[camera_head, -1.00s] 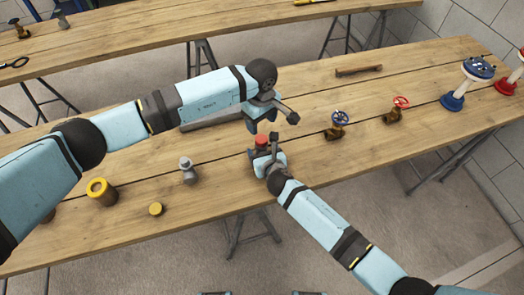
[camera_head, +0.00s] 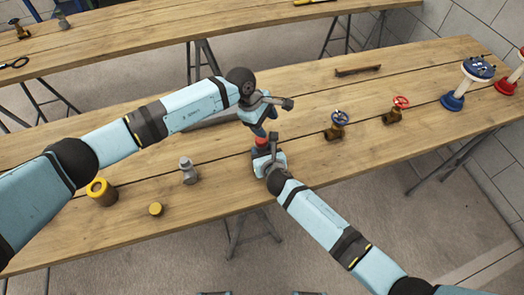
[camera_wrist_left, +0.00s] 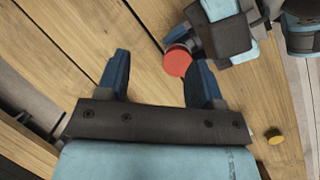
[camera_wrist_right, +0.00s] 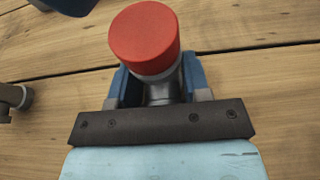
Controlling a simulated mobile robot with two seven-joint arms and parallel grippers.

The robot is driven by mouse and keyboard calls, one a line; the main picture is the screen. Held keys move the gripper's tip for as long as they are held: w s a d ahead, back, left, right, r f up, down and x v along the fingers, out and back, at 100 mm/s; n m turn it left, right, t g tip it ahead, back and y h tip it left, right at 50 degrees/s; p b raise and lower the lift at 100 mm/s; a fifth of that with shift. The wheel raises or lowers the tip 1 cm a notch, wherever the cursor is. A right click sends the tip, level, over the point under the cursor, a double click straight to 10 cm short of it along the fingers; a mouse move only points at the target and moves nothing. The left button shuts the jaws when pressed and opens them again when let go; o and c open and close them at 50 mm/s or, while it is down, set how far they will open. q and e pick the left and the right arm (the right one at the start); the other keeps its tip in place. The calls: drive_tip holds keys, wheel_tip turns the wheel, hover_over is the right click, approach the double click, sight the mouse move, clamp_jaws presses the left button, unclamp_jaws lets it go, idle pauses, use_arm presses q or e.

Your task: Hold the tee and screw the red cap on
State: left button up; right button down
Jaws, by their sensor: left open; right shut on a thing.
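The red cap (camera_wrist_right: 145,38) sits over the upper end of the grey tee (camera_wrist_right: 160,90) in the right wrist view, looking slightly tilted. I cannot tell how far it is threaded. My right gripper (camera_wrist_right: 162,84) is shut on the tee, with fingers on both sides of it. The gripper hides most of the tee in the head view. My left gripper (camera_head: 264,127) is open just above the red cap (camera_head: 262,141). In the left wrist view the cap (camera_wrist_left: 177,61) lies close to the right-hand finger, and the jaws (camera_wrist_left: 158,75) hold nothing.
A grey fitting (camera_head: 188,170), a yellow ring-topped part (camera_head: 102,192) and a small yellow cap (camera_head: 156,209) stand left on the bench. Blue-wheel (camera_head: 338,124) and red-wheel (camera_head: 397,109) valves stand right. The bench's front edge is close to my right gripper.

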use_arm(q)
drive_tip(key=w+d+r+n+t+h, duration=0.3)
drive_tip(key=w+r+n+t+h, duration=0.75)
drive_tip(key=n, duration=0.95)
drive_tip(key=w+a+r+n+t+y, duration=0.25)
drive_tip(key=n+y, duration=0.25)
drive_tip(key=n, duration=0.6)
drive_tip(key=w+a+r+n+t+y, duration=0.15)
drive_tip(key=n+t+y, duration=0.25)
drive_tip(key=n, duration=0.6)
drive_tip(key=s+a+f+n+g+y, duration=0.1)
drive_tip(key=a+f+n+g+y, duration=0.2)
drive_tip(key=n, duration=0.5)
drive_tip(key=s+a+f+n+g+y, duration=0.1)
drive_tip(key=f+n+g+y, duration=0.35)
drive_tip(key=n, duration=0.25)
drive_tip(key=s+d+f+n+g, duration=0.1)
drive_tip(key=s+n+g, duration=0.1)
drive_tip(key=s+g, duration=0.1)
drive_tip(key=s+d+f+n+g+h, duration=0.1)
drive_tip(key=s+f+n+g, duration=0.1)
drive_tip(key=s, duration=0.4)
drive_tip(key=s+d+f+n+g, duration=0.1)
drive_tip(key=s+n+g, duration=0.2)
drive_tip(key=s+g, duration=0.1)
drive_tip(key=shift+s+d+f+n+g+h, duration=0.25)
drive_tip(key=shift+s+d+f+n+h, duration=0.05)
drive_tip(key=shift+s+d+f+n, duration=0.1)
